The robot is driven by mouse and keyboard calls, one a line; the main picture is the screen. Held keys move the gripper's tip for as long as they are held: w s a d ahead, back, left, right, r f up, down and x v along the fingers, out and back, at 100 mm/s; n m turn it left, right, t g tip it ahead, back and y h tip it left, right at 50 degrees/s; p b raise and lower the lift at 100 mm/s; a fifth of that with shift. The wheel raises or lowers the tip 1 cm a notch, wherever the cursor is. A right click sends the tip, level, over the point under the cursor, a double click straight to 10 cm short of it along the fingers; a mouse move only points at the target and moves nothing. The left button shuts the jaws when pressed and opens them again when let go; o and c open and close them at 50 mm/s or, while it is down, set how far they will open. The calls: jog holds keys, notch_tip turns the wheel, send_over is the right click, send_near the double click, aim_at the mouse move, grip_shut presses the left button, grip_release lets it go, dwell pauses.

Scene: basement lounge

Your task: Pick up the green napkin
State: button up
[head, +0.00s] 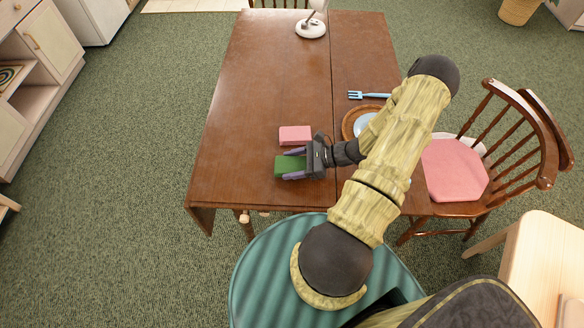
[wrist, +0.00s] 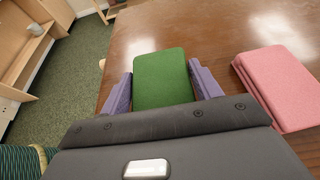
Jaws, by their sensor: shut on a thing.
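The green napkin (head: 289,166) is a folded flat block near the front left part of the brown wooden table (head: 250,100). My gripper (head: 292,165) reaches it from the right, with one purple finger on each long side of it. In the wrist view the green napkin (wrist: 161,80) lies between the two purple fingers of my gripper (wrist: 164,88), which are shut on it. The napkin's near end is hidden behind the dark gripper body. I cannot tell whether it touches the tabletop.
A pink folded napkin (head: 295,135) lies close behind the green one, and to its right in the wrist view (wrist: 278,85). A plate (head: 364,124) and a blue fork (head: 368,95) are to the right. A white lamp base (head: 310,29) stands at the back. The table's left side is clear.

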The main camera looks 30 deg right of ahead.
aim_at(292, 164)
notch_tip(292, 164, up, 7)
jog(key=shift+r, duration=0.2)
dwell(0.6)
jog(key=x, duration=0.3)
jog(key=p+x, duration=0.1)
jog(key=x, duration=0.4)
jog(key=shift+w+a+r+p, duration=0.15)
jog(key=shift+a+p, duration=0.15)
jog(key=shift+a, duration=0.05)
jog(key=shift+m, duration=0.3)
jog(key=a+f, duration=0.1)
jog(key=w+a+f, duration=0.1)
jog(key=a, duration=0.1)
jog(key=a+f+p, duration=0.1)
jog(key=a+f, duration=0.1)
jog(key=shift+w+a, duration=0.25)
jog(key=shift+w, duration=0.15)
jog(key=shift+a+f, duration=0.2)
jog(key=shift+a, duration=0.05)
jog(key=shift+s+t, duration=0.2)
jog(key=shift+t, duration=0.2)
jog(key=shift+w, duration=0.1)
